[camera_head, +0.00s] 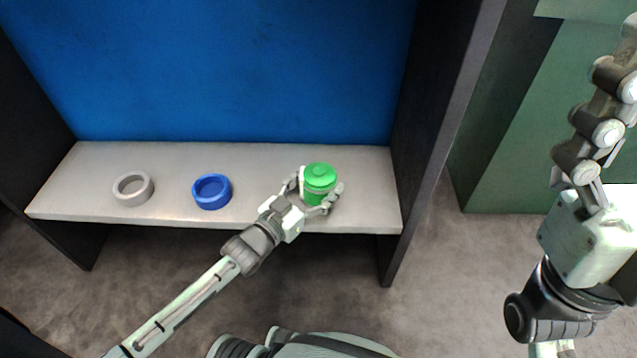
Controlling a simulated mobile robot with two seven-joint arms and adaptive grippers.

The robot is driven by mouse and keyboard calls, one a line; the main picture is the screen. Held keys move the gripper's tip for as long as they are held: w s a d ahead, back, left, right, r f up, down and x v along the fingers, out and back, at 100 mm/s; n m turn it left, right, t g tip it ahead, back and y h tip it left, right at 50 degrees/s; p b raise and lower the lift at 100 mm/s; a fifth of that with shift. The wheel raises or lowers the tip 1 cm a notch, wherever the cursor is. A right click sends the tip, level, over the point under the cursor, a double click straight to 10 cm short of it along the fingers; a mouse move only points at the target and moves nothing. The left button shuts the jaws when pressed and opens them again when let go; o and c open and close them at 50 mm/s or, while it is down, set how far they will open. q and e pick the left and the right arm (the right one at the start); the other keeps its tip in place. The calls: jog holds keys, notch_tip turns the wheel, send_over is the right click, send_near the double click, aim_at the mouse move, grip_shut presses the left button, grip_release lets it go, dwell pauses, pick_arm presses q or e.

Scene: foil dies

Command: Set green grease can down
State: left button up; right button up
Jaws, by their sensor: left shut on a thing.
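The green grease can (319,179) is upright at the right part of the pale shelf (270,160). My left gripper (320,196) reaches in from the front left and is shut on the can, one finger on each side of it. The can is over the shelf; I cannot tell whether its base touches the surface. My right gripper (601,120) is raised at the right edge of the view, away from the shelf, with its fingers pointing up. Its fingers are partly cut off by the frame, and I cannot tell whether they are open.
A blue ring-shaped holder (211,192) and a grey ring (133,189) stand on the shelf to the left. Dark side panels (440,110) and a blue back panel (220,70) enclose the shelf. The shelf between the blue holder and the can is mostly clear.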

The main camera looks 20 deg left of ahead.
pick_arm(q)
jog(key=o, duration=1.5)
jog(key=shift+f, duration=0.15)
